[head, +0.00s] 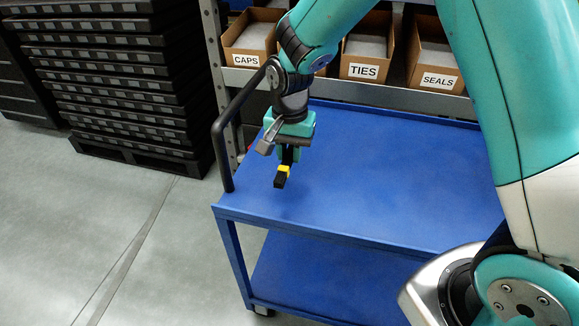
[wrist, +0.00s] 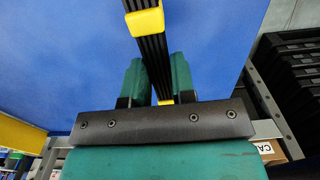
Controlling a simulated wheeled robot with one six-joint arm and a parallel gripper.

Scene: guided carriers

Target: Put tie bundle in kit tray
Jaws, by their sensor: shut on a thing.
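The tie bundle (head: 280,182) is a dark strip bundle with a yellow band. My gripper (head: 287,160) is shut on it and holds it over the left part of the blue cart top. In the wrist view the bundle (wrist: 146,22) runs between the two teal fingers of my gripper (wrist: 160,78) and sticks out well past their tips. A second bit of yellow shows low between the fingers. The height of the bundle above the cart is hard to tell. No kit tray shows in either view.
The blue cart top (head: 400,190) is bare, with a black handle (head: 222,150) at its left end. Behind it stands a rack with cardboard bins labelled CAPS (head: 247,45), TIES (head: 364,55) and SEALS (head: 436,65). Stacked black trays (head: 120,90) stand at the left.

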